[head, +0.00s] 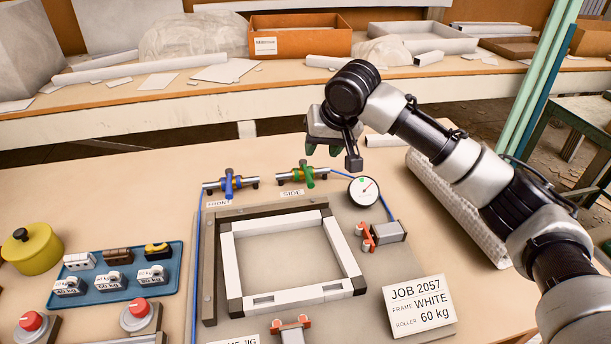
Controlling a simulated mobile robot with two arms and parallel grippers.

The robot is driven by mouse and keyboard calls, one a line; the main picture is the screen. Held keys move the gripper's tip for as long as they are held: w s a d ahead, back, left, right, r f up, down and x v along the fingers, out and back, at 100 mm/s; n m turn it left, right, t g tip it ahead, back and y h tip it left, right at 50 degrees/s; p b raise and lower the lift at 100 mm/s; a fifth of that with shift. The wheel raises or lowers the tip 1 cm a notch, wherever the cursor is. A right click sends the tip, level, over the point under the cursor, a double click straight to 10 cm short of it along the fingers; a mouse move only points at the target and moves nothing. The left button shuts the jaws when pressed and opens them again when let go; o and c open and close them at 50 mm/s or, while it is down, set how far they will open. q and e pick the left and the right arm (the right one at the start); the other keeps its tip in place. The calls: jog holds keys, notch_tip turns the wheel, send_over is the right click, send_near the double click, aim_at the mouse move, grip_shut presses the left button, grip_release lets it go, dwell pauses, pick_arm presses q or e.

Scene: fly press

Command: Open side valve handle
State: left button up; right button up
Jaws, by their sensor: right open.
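The side valve has a green handle (308,178) on a short dark pipe (286,177), behind the "SIDE" label (291,193). The green handle looks set across its pipe. My right gripper (332,156) is open and empty, above and slightly right of the green handle in the picture. It appears apart from the handle, though its exact height is hard to tell. The front valve with a blue handle (229,184) stands to the left, also with its handle across the pipe. My left gripper is not in view.
A pressure gauge (363,190) stands right of the side valve, near blue tubing. A white frame (229,265) lies in the jig in front. Red-tipped clamps (368,238), a job card (419,305), a blue tray (171,290) and a yellow pot (33,251) surround it.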

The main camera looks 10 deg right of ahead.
aim_at(308, 173)
jog(key=b+x, duration=0.1)
jog(key=x, duration=0.9)
jog(key=shift+f, duration=0.2)
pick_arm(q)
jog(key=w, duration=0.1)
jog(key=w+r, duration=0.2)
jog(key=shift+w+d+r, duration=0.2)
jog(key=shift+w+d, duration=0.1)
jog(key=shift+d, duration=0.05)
pick_arm(e)
grip_shut()
